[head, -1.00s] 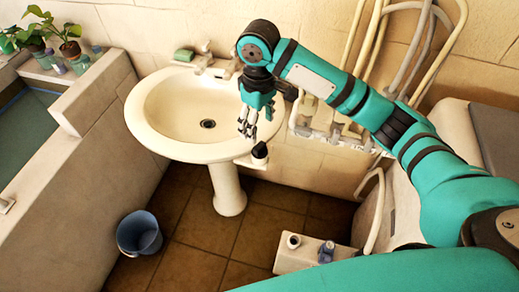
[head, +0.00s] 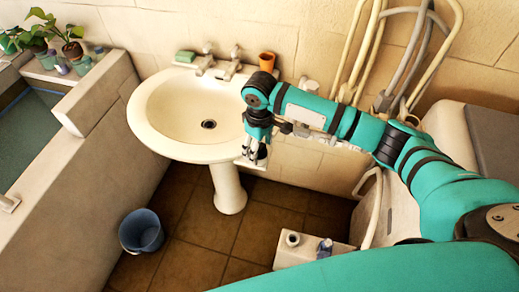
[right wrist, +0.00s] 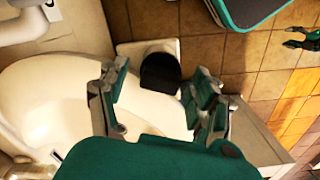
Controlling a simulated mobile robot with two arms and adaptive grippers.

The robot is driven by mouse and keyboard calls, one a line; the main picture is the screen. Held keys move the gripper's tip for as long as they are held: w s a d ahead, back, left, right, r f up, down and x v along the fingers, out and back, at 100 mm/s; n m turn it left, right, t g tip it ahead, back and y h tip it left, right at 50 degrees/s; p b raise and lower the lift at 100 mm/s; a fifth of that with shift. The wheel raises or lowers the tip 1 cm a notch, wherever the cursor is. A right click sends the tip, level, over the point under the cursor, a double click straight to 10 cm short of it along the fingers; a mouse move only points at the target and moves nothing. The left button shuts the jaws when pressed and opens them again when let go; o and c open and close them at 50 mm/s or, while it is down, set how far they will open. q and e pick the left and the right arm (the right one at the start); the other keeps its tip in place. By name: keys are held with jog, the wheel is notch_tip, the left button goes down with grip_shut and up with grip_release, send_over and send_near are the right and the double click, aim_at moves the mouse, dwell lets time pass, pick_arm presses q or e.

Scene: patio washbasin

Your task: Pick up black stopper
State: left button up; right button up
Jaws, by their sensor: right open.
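The black stopper (right wrist: 160,73) stands on a small white ledge (right wrist: 129,50) beside the basin in the right wrist view. My right gripper (right wrist: 156,78) is open, its two fingers spread on either side of the stopper in that view. I cannot tell whether they touch it. In the head view the right gripper (head: 254,158) is low over the ledge (head: 246,165) at the basin's front right and largely hides the stopper. At the right edge of the wrist view is a small green and black gripper, apparently my left one (right wrist: 302,38), its jaw state unclear.
The white basin (head: 160,145) lies left of the gripper, with taps (head: 231,65), a green soap (head: 185,56) and an orange cup (head: 267,61) behind. A blue bucket (head: 141,232) stands on the floor. A white box (head: 297,262) with bottles is below right.

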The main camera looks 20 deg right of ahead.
jog(key=c, duration=1.2)
jog(key=shift+r, duration=0.1)
jog(key=shift+c, duration=0.2)
